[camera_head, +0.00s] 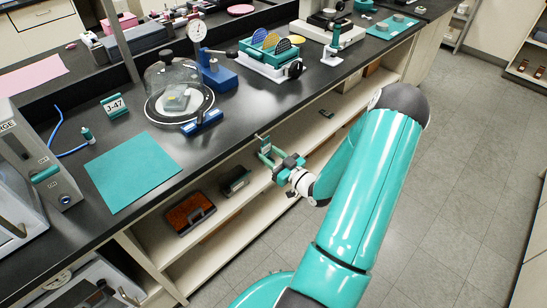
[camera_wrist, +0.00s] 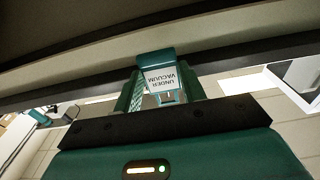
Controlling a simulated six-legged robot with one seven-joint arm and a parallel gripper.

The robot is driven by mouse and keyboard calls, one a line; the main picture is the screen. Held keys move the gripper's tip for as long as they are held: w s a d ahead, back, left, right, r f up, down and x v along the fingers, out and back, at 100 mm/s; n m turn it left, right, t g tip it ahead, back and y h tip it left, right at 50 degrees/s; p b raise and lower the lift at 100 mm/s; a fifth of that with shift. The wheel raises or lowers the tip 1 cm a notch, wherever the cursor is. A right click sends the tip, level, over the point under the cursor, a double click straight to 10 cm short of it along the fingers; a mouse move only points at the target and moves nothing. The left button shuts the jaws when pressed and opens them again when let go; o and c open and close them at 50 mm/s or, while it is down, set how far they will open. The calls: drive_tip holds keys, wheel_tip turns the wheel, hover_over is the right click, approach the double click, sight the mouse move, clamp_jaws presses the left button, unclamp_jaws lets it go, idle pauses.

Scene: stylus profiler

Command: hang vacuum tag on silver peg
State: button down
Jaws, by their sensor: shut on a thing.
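My gripper (camera_head: 271,155) is in front of the bench's front edge, above the open lower shelf. It is shut on the vacuum tag, a green tag with a white label reading "UNDER VACUUM". The tag (camera_wrist: 160,78) shows upside down between the fingers (camera_wrist: 164,92) in the wrist view, with a small slot in its plate. In the head view the tag is small and partly hidden by the fingers. I cannot make out the silver peg for sure in either view. A glass bell jar (camera_head: 178,84) stands on the bench, with a blue fitting (camera_head: 203,122) at its front.
The black bench top (camera_head: 235,117) lies just left of my gripper. A teal mat (camera_head: 133,171), a J-47 sign (camera_head: 115,105), a dial gauge (camera_head: 197,31) and a rack of coloured discs (camera_head: 270,56) are on it. The lower shelf holds a brown tray (camera_head: 190,213). Open floor lies to the right.

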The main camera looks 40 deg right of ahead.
drive_tip(key=shift+w, duration=1.3)
drive_tip(key=shift+f, duration=0.4)
drive_tip(key=c, duration=0.7)
unclamp_jaws()
drive_tip(key=shift+c, duration=0.2)
drive_tip(key=shift+c, duration=0.5)
drive_tip(key=s, duration=0.8)
drive_tip(key=shift+f, duration=0.3)
drive_tip(key=shift+s+d, duration=0.1)
drive_tip(key=s, duration=1.3)
drive_tip(key=shift+s+d+f, duration=0.15)
drive_tip(key=shift+s+f, duration=0.2)
drive_tip(key=shift+f, duration=0.1)
